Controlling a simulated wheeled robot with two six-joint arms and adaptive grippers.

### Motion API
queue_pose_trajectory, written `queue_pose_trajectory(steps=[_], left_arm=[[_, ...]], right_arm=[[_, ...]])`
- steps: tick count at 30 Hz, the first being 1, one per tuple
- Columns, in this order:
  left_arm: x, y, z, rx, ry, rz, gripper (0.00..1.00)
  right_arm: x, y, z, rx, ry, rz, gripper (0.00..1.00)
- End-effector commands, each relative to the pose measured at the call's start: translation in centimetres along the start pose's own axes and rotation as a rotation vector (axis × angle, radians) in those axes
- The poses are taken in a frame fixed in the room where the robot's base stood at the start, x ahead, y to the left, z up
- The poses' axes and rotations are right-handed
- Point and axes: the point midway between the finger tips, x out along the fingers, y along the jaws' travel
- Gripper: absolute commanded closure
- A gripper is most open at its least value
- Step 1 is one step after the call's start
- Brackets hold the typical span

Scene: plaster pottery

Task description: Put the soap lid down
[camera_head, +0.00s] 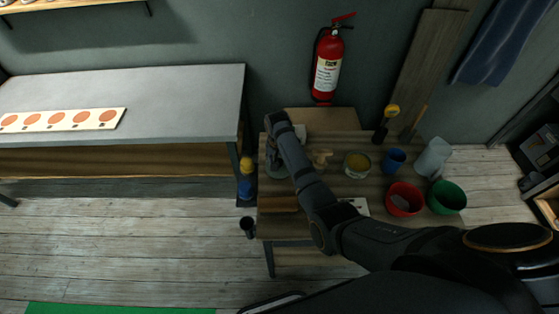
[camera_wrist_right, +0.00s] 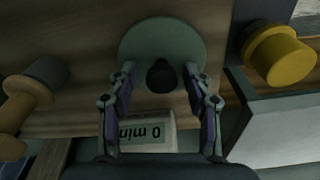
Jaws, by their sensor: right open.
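The soap lid (camera_wrist_right: 150,40) is a round grey-green disc with a dark knob (camera_wrist_right: 161,77), in the right wrist view. It appears over the wooden bench top, near its edge; I cannot tell what lies directly under it. My right gripper (camera_wrist_right: 160,72) is open, with one finger on each side of the knob, and both fingers look apart from it. In the head view my right arm reaches to the left end of the small wooden bench (camera_head: 330,146), where the gripper (camera_head: 273,160) is dark and mostly hides the lid. My left gripper is out of view.
A white box with "0 min" lettering (camera_wrist_right: 150,131) stands close to the fingers. A yellow-capped bottle (camera_head: 245,180) stands between bench and grey table (camera_head: 190,95). Red (camera_head: 402,208) and green bowls (camera_head: 452,205) and a blue cup (camera_head: 394,160) occupy the right.

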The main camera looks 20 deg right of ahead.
Motion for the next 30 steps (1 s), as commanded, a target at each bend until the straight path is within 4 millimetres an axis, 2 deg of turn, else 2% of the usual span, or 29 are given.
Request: queue_pose_trajectory(steps=[5, 12, 18, 22, 30], left_arm=[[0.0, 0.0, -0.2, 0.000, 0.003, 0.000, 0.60], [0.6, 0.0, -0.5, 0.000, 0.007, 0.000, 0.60], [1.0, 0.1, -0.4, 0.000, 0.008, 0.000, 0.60], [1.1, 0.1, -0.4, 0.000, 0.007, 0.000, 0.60], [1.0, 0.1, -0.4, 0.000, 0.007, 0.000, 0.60]], right_arm=[[-1.7, -0.1, -0.1, 0.000, 0.003, -0.002, 0.50], [-7.6, -0.1, -0.1, 0.000, 0.004, -0.004, 0.50], [-11.2, -0.1, -0.1, 0.000, 0.002, -0.002, 0.50], [-12.2, -0.1, -0.1, 0.000, 0.001, -0.001, 0.50], [-12.4, 0.0, -0.1, 0.000, 0.000, 0.000, 0.50]])
